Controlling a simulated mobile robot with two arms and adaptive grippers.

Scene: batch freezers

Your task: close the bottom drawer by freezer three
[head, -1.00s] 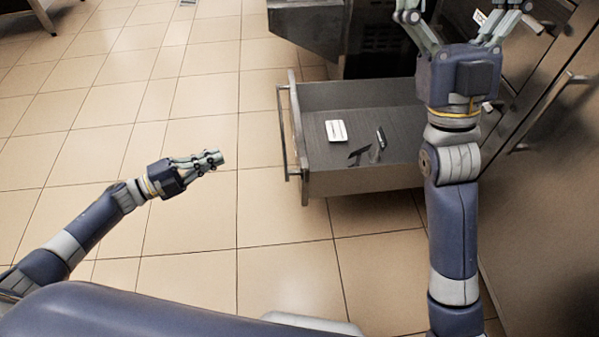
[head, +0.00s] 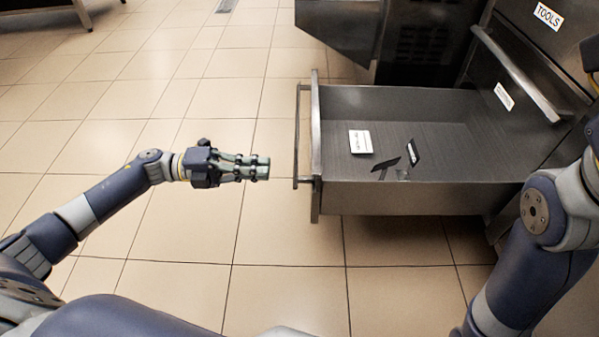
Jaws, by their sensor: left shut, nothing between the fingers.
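The bottom drawer (head: 420,199) is pulled far out of the metal cabinet on the right. Its front panel (head: 316,150) and bar handle (head: 297,135) face left. Inside lie a white card (head: 360,141) and dark flat items (head: 387,167). My left gripper (head: 262,168) is shut and empty, just left of the handle with a small gap, fingers pointing right at the drawer front. My right arm is at the right edge. Its gripper is mostly cut off by the frame, so its fingers do not show.
Above the drawer is another cabinet front with a bar handle (head: 515,73) and a "TOOLS" label (head: 548,16). A dark metal machine (head: 415,45) stands behind the drawer. The tiled floor (head: 190,110) to the left is clear. Table legs show at the far upper left.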

